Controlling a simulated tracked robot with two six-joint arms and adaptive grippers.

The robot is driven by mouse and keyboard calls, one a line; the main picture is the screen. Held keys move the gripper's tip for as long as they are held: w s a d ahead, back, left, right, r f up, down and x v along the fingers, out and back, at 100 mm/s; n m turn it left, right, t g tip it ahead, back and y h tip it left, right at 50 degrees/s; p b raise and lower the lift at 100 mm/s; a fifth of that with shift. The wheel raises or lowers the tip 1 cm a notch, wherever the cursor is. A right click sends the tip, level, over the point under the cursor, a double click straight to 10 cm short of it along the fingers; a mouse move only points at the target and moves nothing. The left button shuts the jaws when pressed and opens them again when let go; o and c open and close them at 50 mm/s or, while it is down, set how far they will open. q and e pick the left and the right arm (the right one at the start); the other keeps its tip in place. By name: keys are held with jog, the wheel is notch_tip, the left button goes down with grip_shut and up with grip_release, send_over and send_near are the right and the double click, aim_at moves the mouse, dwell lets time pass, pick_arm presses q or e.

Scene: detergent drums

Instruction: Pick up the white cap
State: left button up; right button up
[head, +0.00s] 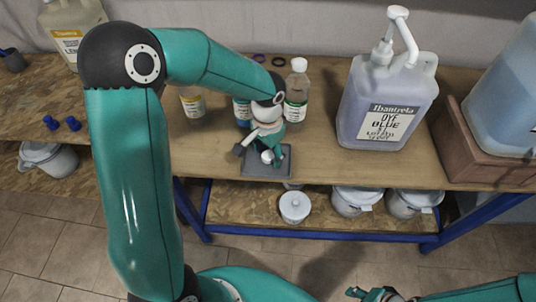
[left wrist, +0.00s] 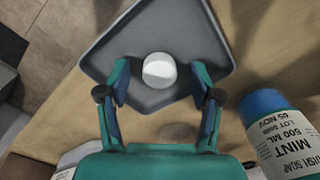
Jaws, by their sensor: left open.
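The white cap (left wrist: 159,70) lies on a dark grey tray (left wrist: 185,22) in the left wrist view. In the head view the cap (head: 267,156) shows as a small white spot on the tray (head: 258,172), near the table's front edge, partly hidden by my gripper. My left gripper (head: 259,153) is over the tray. In the left wrist view its fingers (left wrist: 161,82) are spread, one on each side of the cap, with gaps between them and it. My right gripper (head: 374,294) is low at the bottom edge of the head view, away from the table; its jaws are too small to judge.
Small bottles stand just behind the tray, one with a white top (head: 298,85); a blue-topped mint soap bottle (left wrist: 277,130) is close on the right. A large pump jug (head: 385,100) stands right of them. White tubs (head: 295,208) sit on the lower shelf.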

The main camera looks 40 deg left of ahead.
pick_arm(q)
jog(key=shift+c, duration=0.2)
jog(key=c, duration=0.7)
jog(key=shift+r, duration=0.15)
